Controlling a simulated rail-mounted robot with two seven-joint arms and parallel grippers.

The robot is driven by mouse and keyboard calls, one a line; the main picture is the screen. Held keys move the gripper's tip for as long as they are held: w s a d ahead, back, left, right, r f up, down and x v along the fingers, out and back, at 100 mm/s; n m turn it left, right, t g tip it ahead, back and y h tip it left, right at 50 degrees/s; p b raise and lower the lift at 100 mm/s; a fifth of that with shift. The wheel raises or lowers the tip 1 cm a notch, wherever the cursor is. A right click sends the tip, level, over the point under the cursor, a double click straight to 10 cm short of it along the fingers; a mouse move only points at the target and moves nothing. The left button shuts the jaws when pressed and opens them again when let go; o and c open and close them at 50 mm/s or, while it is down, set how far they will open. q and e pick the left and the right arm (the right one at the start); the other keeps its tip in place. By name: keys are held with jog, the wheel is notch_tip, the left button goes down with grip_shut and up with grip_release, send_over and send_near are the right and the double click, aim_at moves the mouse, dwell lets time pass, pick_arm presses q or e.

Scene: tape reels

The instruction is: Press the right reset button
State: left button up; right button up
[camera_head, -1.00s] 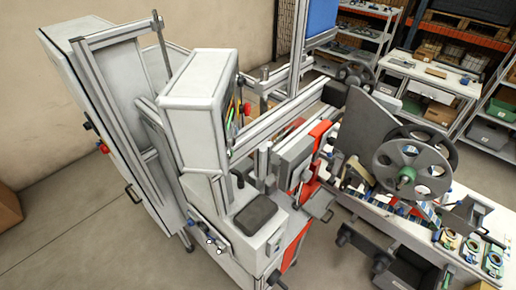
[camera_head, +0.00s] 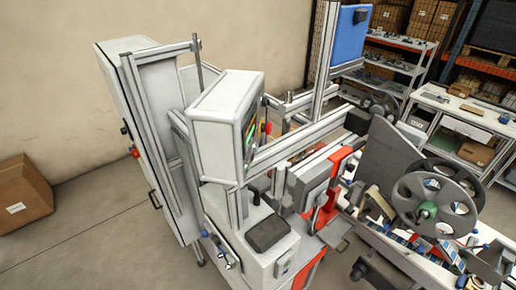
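A grey-white control box (camera_head: 218,122) stands at the middle of the machine. Its narrow panel faces right, with green and orange lit parts (camera_head: 250,138) and a red knob (camera_head: 268,128) beside it. I see the panel at a steep angle, so I cannot tell which part is the right reset button. Small dark and light knobs (camera_head: 217,241) sit on the lower left side of the machine. A small unit with a greenish face (camera_head: 283,267) is on the lower front. Neither of my grippers shows.
A tall cabinet (camera_head: 117,90) with a red knob (camera_head: 134,152) stands left. Large grey reels (camera_head: 408,205) stand right above a bench with small parts. Metal rails (camera_head: 290,148) cross right of the control box. A cardboard box (camera_head: 22,197) lies far left; the floor between is clear.

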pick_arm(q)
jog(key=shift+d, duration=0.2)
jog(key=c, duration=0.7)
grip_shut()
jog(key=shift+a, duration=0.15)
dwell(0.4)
